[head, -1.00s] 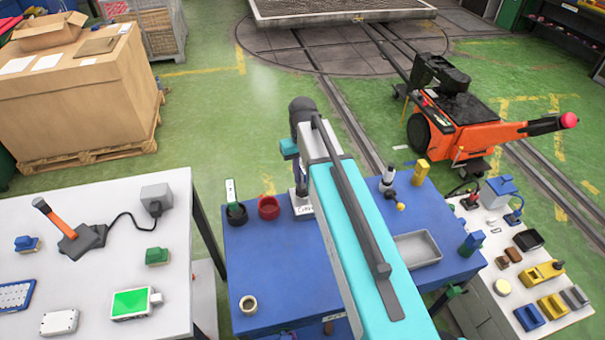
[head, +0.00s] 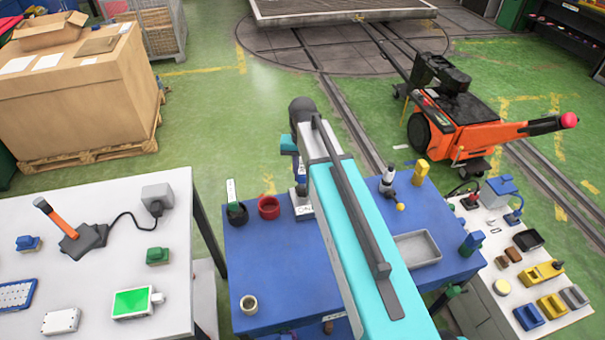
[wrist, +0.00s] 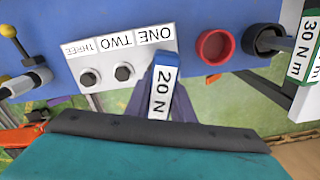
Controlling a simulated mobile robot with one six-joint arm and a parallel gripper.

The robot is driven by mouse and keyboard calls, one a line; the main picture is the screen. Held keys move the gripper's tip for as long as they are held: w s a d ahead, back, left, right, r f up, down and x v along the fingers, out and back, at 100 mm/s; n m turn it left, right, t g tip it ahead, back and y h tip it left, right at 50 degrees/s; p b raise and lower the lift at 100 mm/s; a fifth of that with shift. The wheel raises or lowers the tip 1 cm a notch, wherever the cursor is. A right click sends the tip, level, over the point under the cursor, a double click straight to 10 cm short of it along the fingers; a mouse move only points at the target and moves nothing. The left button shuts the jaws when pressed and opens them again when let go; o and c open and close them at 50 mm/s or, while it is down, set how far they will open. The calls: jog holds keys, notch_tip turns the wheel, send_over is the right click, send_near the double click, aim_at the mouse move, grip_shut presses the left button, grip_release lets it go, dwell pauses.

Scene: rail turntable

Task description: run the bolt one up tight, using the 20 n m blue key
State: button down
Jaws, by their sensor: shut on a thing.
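My gripper (wrist: 161,108) is shut on the blue key (wrist: 166,60), whose white label reads 20 N. In the wrist view the key overlaps the edge of the bolt block (wrist: 143,61) beside the plate marked ONE (wrist: 154,36). Bolt one is hidden behind the key; I cannot tell whether they touch. The bolts by TWO (wrist: 123,73) and THREE (wrist: 88,78) show as dark hex heads. In the head view my arm covers most of the gripper and part of the block (head: 302,212).
A red holder (head: 269,207) stands empty beside a dark holder (head: 237,214) with a green 30 N m key (wrist: 304,48) in it. A grey tray (head: 416,249) and a lever device (head: 388,182) stand right on the blue table (head: 285,275).

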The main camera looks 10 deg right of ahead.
jog(key=m, duration=0.3)
jog(key=shift+m, duration=1)
jog(key=shift+m+p, duration=0.3)
jog(key=shift+m, duration=0.7)
jog(key=shift+m, duration=0.4)
